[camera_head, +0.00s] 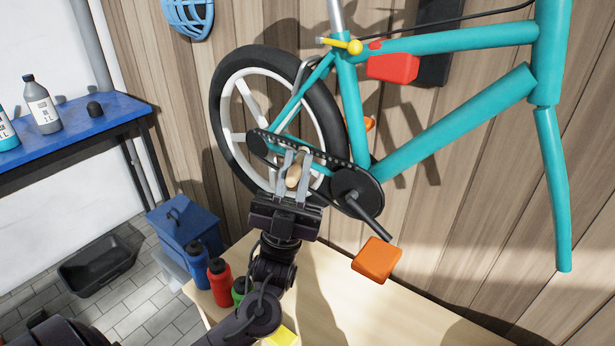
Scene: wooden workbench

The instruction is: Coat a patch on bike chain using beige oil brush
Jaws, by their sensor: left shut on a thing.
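A teal bike stands above the wooden workbench (390,315). Its dark bike chain (324,156) runs from the rear sprocket to the chainring (357,190) beside the crank. My left gripper (291,168) points up at the chain and is shut on the beige oil brush (293,177). The beige part shows between the two grey fingers. The brush end overlaps the chain in this view, and I cannot tell whether it touches. My right gripper is not in view.
The orange pedal (377,260) hangs right of my left arm. Red (220,282) and blue (197,264) bottles stand at the bench's left edge. A blue table (75,128) and blue box (183,225) are at left. The bench right of the pedal is clear.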

